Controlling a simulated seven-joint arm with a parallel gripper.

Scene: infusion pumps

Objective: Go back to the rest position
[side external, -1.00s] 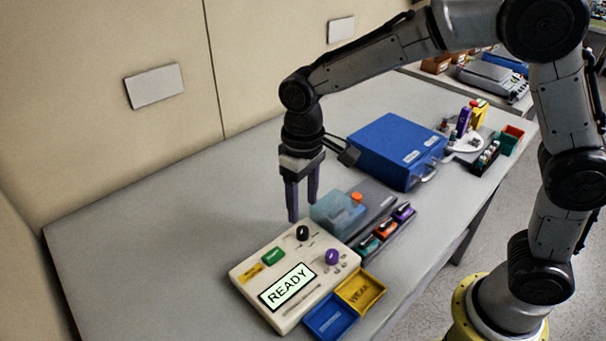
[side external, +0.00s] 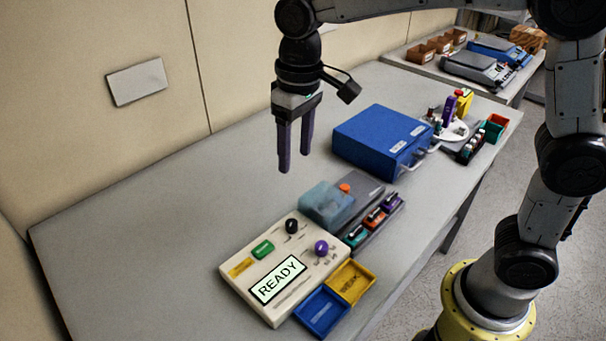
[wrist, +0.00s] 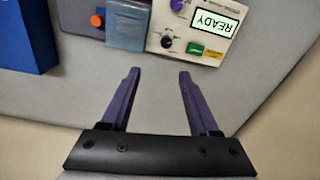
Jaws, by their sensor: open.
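My gripper (side external: 294,148) hangs fingers-down above the table, behind the white pump panel, with clear air beneath it. Its two purple fingers are apart and nothing is between them; they also show in the wrist view (wrist: 159,75). The white pump panel (side external: 241,281) has a lit screen (side external: 278,280) reading READY, a black knob (side external: 292,226), a purple knob (side external: 321,248) and a green button (side external: 262,249). In the wrist view the panel (wrist: 154,41) appears upside down at the top, beyond the fingertips.
A grey unit with a clear bluish cover (side external: 326,203) stands beside the panel. Blue (side external: 321,312) and yellow (side external: 351,282) trays lie at its front. A large blue box (side external: 375,137) stands to the right of my gripper. The table (side external: 150,235) is bare at left.

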